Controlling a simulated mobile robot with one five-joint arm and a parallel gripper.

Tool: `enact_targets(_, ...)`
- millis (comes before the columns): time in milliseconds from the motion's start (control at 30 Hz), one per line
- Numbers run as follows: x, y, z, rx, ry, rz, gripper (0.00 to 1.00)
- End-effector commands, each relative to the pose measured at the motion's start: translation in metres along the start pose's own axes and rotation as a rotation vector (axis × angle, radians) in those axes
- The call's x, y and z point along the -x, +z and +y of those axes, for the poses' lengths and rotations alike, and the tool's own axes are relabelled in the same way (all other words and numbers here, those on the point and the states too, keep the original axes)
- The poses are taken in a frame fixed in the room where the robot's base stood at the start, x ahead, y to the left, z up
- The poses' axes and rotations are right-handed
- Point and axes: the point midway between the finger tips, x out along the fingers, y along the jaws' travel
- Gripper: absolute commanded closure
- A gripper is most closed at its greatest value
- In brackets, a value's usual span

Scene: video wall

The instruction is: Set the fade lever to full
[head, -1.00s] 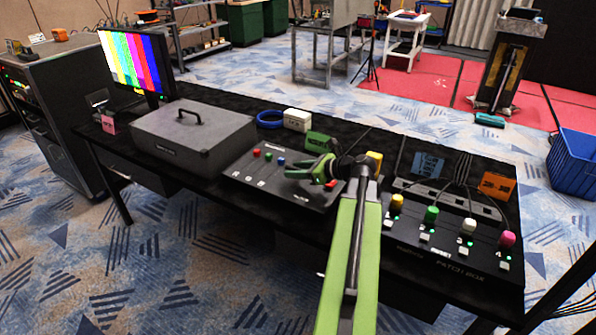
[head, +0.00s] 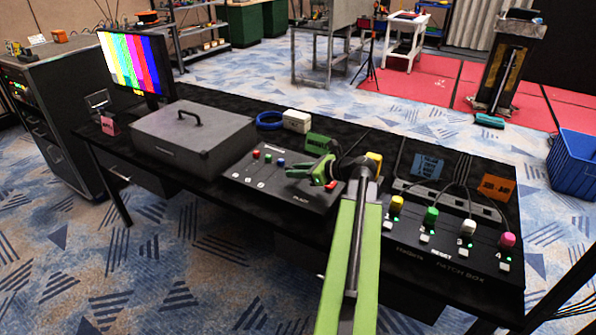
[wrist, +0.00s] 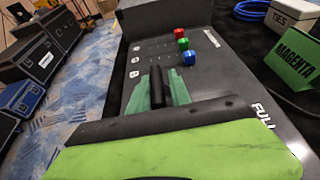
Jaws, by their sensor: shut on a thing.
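The fade lever (wrist: 157,87) shows in the wrist view as a black upright bar between the two green fingers of my gripper (wrist: 160,90). The fingers are shut on it. The sloped dark control panel (wrist: 200,72) carries it, and the white word FULL is printed at the panel's right, beside my gripper. In the head view my gripper (head: 312,172) is over the right part of the panel (head: 262,182); the lever is hidden there by my fingers. The lever's base and slot are hidden by my gripper in the wrist view.
Red, green and blue knobs (wrist: 182,43) stand on the panel. A green MAGENTA card (wrist: 294,57) and a white TIES box (wrist: 290,20) are behind it. Left is a grey case (head: 192,135); right is a patch box (head: 440,250) with several coloured plugs and cables.

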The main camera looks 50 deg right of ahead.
Motion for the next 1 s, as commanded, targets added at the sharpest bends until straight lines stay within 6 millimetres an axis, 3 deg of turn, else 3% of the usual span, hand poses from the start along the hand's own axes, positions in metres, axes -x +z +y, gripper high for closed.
enact_targets(633, -0.001, -0.002, 0.006, -0.001, 0.014, 0.008, 1.0)
enact_targets(667, 0.002, -0.004, -0.008, -0.003, 0.011, 0.008, 1.0)
enact_targets(1000, -0.004, 0.001, 0.007, -0.024, 0.031, 0.006, 1.0)
